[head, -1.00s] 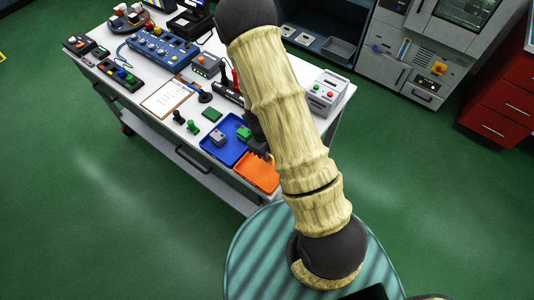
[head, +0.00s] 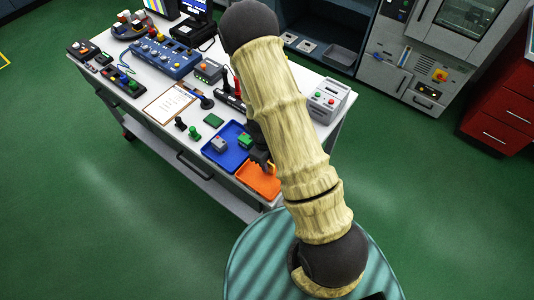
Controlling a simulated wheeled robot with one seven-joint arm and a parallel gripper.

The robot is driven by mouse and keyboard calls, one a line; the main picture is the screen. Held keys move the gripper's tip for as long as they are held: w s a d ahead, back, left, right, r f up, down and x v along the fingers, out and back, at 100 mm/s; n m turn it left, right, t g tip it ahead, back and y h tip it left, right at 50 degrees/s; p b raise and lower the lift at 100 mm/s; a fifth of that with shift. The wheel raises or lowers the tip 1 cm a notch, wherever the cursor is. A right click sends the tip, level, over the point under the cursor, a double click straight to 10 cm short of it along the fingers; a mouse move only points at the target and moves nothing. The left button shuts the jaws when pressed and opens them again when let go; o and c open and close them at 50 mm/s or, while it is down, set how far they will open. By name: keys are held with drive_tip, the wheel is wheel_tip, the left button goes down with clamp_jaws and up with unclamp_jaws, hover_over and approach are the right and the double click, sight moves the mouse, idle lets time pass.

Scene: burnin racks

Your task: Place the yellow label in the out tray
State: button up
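My gripper (head: 260,158) is a dark shape over the border between the blue tray (head: 212,155) and the orange tray (head: 258,184). My arm hides much of it, so its fingers cannot be told open or shut. A small yellowish bit (head: 271,167) shows beside the gripper above the orange tray; it may be the yellow label, but it is too small to be sure. The blue tray holds a grey block (head: 219,144) and a green block (head: 245,140). No marking shows which tray is the out tray.
The trays lie at the front edge of a white bench. To their left are a green plate (head: 213,120), dark and green knobs (head: 194,133) and a clipboard (head: 169,103). A grey button box (head: 328,100) stands right of my arm. Instruments fill the back.

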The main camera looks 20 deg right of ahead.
wheel_tip(320, 180, up, 12)
drive_tip(key=w+b, duration=0.1)
drive_tip(key=shift+a, duration=0.4)
idle(0.5)
drive_tip(key=s+r+n+t, duration=0.2)
drive_tip(key=s+r+n, duration=0.2)
drive_tip(key=n, duration=1)
drive_tip(key=s+r+n+t, duration=0.1)
drive_tip(key=s+r+n, duration=0.4)
drive_tip(key=n, duration=0.9)
wheel_tip(320, 180, up, 3)
drive_tip(key=shift+d+r+n+t+y, duration=0.1)
drive_tip(key=shift+d+n+t+y, duration=0.3)
drive_tip(key=shift+d, duration=0.05)
drive_tip(key=shift+w, duration=0.1)
